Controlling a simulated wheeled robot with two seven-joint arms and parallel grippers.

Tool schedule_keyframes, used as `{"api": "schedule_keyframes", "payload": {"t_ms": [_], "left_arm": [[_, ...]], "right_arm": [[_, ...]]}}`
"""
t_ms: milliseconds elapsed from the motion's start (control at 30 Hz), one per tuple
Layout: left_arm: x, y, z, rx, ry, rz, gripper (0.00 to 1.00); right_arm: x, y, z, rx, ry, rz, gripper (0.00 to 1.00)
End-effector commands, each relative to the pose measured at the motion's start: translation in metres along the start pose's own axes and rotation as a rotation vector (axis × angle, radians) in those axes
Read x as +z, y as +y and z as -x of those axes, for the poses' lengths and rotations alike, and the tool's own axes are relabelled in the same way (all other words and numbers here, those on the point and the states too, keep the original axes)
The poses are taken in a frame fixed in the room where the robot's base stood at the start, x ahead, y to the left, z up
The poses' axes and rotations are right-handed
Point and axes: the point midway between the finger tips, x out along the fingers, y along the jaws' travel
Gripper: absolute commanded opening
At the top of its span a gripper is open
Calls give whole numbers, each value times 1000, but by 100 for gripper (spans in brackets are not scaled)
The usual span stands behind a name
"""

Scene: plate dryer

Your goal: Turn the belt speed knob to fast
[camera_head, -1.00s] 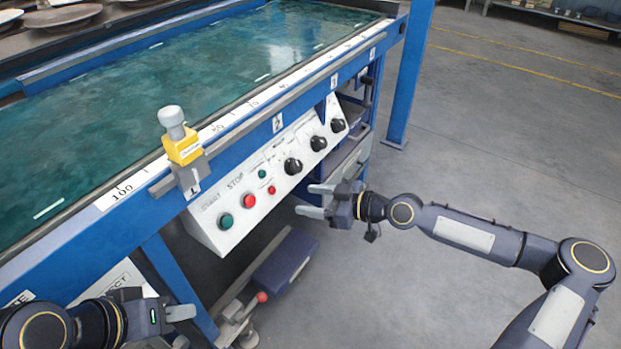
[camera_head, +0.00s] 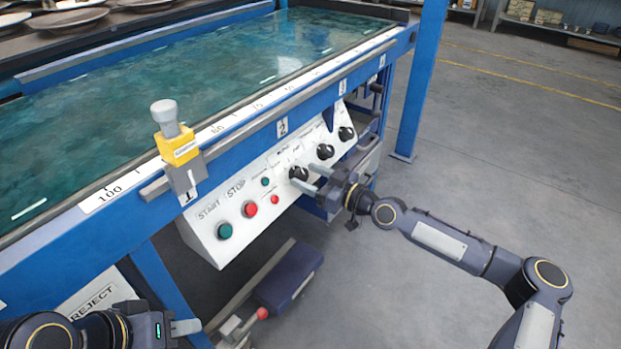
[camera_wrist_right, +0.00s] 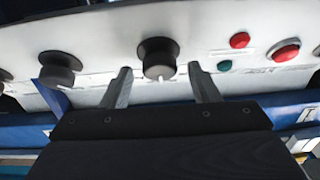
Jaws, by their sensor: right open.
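A white control panel (camera_head: 240,213) on the blue machine carries a row of three black knobs: a near knob (camera_head: 298,173), a middle knob (camera_head: 325,152) and a far knob (camera_head: 346,133). The knob labels are too small to read. My right gripper (camera_head: 314,179) is open at the near knob. In the right wrist view its fingers (camera_wrist_right: 161,88) stand either side of one knob (camera_wrist_right: 158,58), just short of it, with no contact visible. That knob's white mark faces down in this view. My left gripper (camera_head: 190,328) is at the lower left, its jaw state unclear.
A green START button (camera_head: 225,231) and a red STOP button (camera_head: 250,209) sit left of the knobs, with smaller green and red lights between. A yellow block sensor (camera_head: 180,150) stands on the rail above. Open floor (camera_head: 500,150) lies to the right.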

Motion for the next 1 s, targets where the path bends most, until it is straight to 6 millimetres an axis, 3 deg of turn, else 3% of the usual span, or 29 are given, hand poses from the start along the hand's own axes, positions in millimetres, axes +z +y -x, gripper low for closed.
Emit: {"api": "schedule_keyframes", "payload": {"t_ms": [200,533,767,1000], "left_arm": [[0,0,0,0,0,0,36],[0,0,0,0,0,0,36],[-3,2,5,0,0,0,36],[-13,12,26,0,0,0,36]], "right_arm": [[0,0,0,0,-1,0,54],[0,0,0,-1,-1,-1,11],[-2,-1,0,8,-2,-18,11],[-5,-3,0,62,-4,-112,11]]}}
